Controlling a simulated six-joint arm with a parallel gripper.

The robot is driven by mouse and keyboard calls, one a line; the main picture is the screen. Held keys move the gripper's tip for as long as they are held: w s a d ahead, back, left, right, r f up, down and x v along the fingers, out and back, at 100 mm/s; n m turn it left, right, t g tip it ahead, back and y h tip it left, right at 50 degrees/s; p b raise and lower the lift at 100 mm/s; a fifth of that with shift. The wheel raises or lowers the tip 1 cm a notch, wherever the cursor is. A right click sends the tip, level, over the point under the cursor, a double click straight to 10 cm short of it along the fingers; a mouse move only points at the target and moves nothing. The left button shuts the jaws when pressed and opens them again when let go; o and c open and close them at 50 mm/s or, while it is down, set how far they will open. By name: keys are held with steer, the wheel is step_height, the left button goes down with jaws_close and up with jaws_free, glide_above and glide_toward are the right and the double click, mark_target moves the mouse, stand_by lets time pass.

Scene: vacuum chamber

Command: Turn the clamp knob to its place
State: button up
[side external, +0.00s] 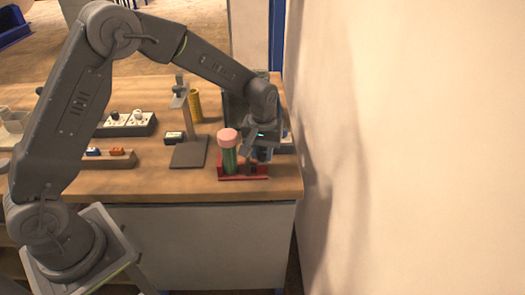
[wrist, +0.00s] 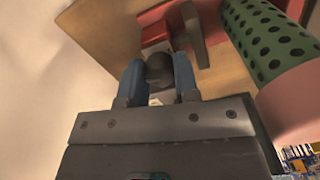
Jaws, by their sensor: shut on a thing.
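My gripper (side external: 262,152) is at the right part of a red base (side external: 232,176) near the table's front edge. In the wrist view its two blue fingers (wrist: 159,80) are shut on a dark rounded knob (wrist: 159,66), one finger on each side. A brownish-grey bar (wrist: 194,34) lies just beyond the knob, over the red base. A green perforated cylinder (side external: 229,160) with a pink cap (side external: 228,137) stands upright on the base, left of my gripper. In the side view the knob is hidden by my fingers.
A grey stand (side external: 189,153) and a yellow cylinder (side external: 195,105) are left of the base. A block with orange and blue pieces (side external: 108,159) and a white unit with knobs (side external: 126,126) are farther left. A pale wall (side external: 420,150) rises close on the right.

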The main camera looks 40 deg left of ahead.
mark_target(262, 152)
steer(key=o, duration=0.9)
steer(key=shift+r, duration=0.1)
step_height(262, 152, up, 14)
steer(key=shift+f, duration=0.15)
stand_by(0.3)
steer(key=s+a+r+m+t, duration=0.15)
steer(key=s+r, duration=0.25)
steer(key=s, duration=0.5)
steer(key=s+a+r+m+t, duration=0.1)
steer(key=s+r+m+t, duration=0.3)
steer(key=s, duration=0.6)
steer(key=shift+m, duration=0.35)
steer(key=s, duration=0.2)
steer(key=s+f, duration=0.1)
steer(key=s, duration=0.2)
steer(key=s+a+f, duration=0.1)
steer(key=s, duration=0.1)
steer(key=shift+s+f, duration=0.1)
steer(key=shift+s, duration=0.3)
